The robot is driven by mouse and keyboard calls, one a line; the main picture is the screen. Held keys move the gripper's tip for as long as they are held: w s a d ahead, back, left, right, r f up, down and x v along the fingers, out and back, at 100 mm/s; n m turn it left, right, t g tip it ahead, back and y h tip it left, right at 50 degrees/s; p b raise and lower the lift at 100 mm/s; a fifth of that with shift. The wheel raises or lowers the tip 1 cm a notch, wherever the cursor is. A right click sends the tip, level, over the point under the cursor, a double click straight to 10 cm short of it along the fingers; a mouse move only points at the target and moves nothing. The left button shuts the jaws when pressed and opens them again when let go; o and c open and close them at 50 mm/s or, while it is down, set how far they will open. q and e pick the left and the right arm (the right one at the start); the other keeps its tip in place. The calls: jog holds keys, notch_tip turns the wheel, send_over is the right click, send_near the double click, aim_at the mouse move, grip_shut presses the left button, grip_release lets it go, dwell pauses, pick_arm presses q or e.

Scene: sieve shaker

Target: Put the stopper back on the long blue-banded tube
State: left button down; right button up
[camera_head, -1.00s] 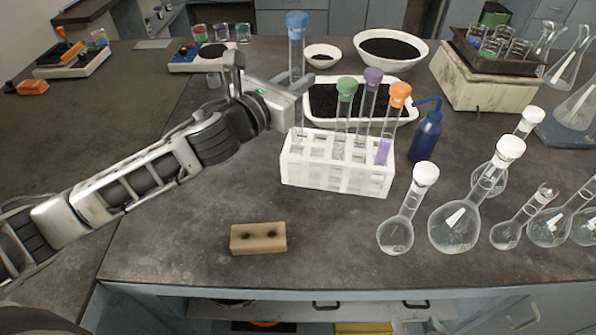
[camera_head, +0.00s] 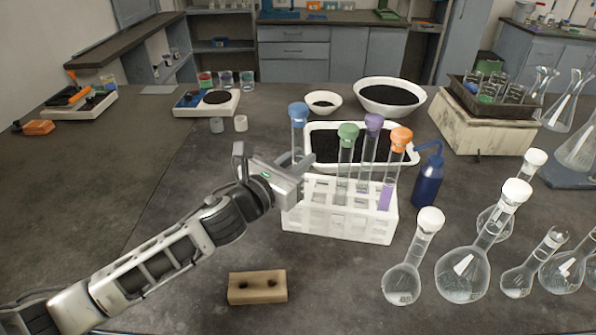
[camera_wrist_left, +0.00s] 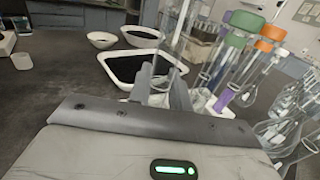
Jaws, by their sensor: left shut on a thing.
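The tube with the blue stopper (camera_head: 299,111) stands upright at the left end of the white rack (camera_head: 340,227). The blue stopper sits at its top, and clear glass shows below it. My left gripper (camera_head: 302,168) is shut around this tube, just above the rack's left end. The glass tube (camera_wrist_left: 166,50) also shows between the fingers in the left wrist view, with its top out of frame. Its lower end is hidden behind the gripper and rack, so I cannot tell how deep it sits. My right gripper is not in view.
Tubes with green (camera_head: 348,131), purple (camera_head: 374,121) and orange (camera_head: 400,136) stoppers stand in the rack. A tray of dark grains (camera_head: 414,157) lies behind. A blue wash bottle (camera_head: 428,180) and several flasks stand right. A brown two-hole block (camera_head: 257,287) lies in front.

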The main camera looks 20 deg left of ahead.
pick_arm(q)
notch_tip(320, 180, down, 2)
jog(key=shift+f, duration=0.25)
jog(key=shift+f+b, duration=0.2)
jog(key=shift+b, duration=0.1)
jog(key=c, duration=1.3)
grip_release()
jog(key=shift+r, duration=0.1)
